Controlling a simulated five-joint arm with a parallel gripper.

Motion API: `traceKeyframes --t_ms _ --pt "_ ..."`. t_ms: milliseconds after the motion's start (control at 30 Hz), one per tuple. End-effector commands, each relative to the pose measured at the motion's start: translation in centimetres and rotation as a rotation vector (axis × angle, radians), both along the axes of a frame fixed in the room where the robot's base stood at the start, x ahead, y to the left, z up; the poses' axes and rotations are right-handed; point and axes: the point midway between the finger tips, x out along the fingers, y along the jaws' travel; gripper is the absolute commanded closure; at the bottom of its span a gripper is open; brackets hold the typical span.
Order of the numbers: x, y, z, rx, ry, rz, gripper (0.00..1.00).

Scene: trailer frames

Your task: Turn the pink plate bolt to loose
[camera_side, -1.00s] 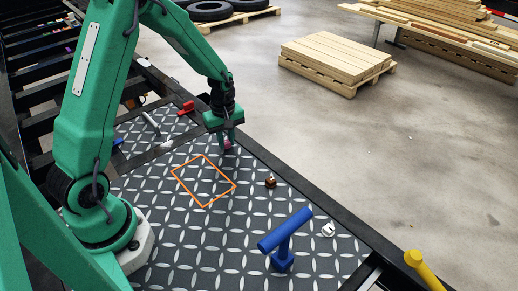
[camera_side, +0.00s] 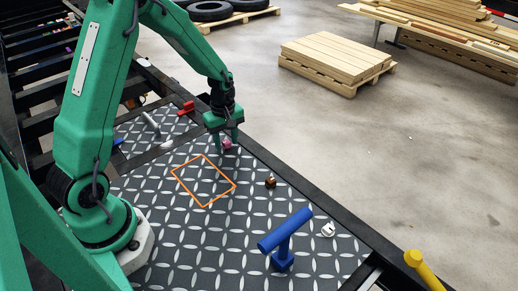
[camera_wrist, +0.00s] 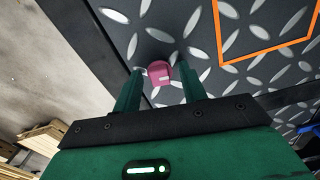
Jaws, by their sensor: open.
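The pink plate bolt (camera_side: 227,143) stands on the dark diamond-patterned plate (camera_side: 190,255), near its far edge rail. In the wrist view the pink bolt (camera_wrist: 159,72) sits between the fingertips of my gripper (camera_wrist: 160,82), with a pale mark on its side. My green gripper (camera_side: 225,140) points down over the bolt in the side view. Its fingers are open, one on each side of the bolt, and I cannot tell whether either touches it.
An orange square outline (camera_side: 204,207) lies on the plate beside the bolt. A brown bolt (camera_side: 270,181), a white bolt (camera_side: 328,229), a blue T-handle (camera_side: 283,245) and a red piece (camera_side: 187,107) stand around. A yellow handle (camera_side: 425,270) is at lower right. A dark rail (camera_side: 300,194) edges the plate.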

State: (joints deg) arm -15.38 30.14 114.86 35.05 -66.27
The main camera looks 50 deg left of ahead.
Motion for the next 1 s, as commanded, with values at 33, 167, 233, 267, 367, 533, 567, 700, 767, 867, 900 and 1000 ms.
traceKeyframes --t_ms 33,167,233,267,367,533,567,700,767,867,900,1000 --pt "0.0 0.0 0.0 0.0 0.0 0.0 0.58" --pt "0.0 0.0 0.2 0.001 -0.001 0.0 0.58" --pt "0.1 0.0 0.5 0.001 -0.003 0.0 0.58" --pt "0.1 0.0 0.7 0.001 -0.003 0.0 0.58" --pt "0.1 0.0 1.5 0.001 -0.002 0.0 0.58" --pt "0.1 0.0 3.5 0.001 -0.005 0.0 0.58" --pt "0.1 0.0 3.9 0.001 -0.004 0.0 0.58" --pt "0.1 0.0 5.7 0.001 -0.004 0.0 0.58" --pt "0.1 0.0 6.4 0.001 -0.003 0.0 0.58" --pt "0.0 0.0 7.2 0.001 -0.001 0.0 0.58" --pt "0.0 0.0 7.4 0.0 -0.001 0.0 0.58" --pt "0.0 0.0 7.8 0.001 -0.001 0.0 0.58"
